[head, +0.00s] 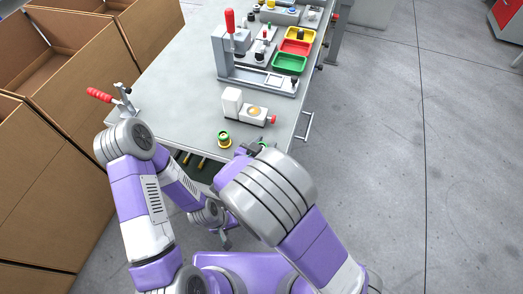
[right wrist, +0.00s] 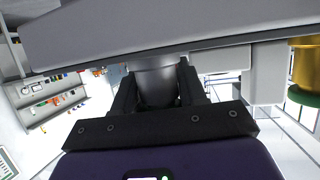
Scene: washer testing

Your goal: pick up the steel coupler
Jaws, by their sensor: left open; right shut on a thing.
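The steel coupler (right wrist: 156,82) is a grey metal cylinder between the two dark fingers of my right gripper (right wrist: 158,92) in the right wrist view. The fingers are shut on it. Its far end meets the grey slab of the table in that picture; I cannot tell whether it touches. In the head view my right gripper (head: 254,149) is at the table's near edge, largely covered by my right arm, with a bit of green showing beside it. My left gripper (head: 226,240) hangs low in front of the table, open and away from the coupler.
A yellow and green fitting (head: 224,140) stands on the grey table (head: 178,75) left of my right gripper. A white block device (head: 250,110) and a red-handled press (head: 232,50) stand behind. Red (head: 296,47) and green trays (head: 289,64) lie further back. Cardboard boxes (head: 50,160) stand left.

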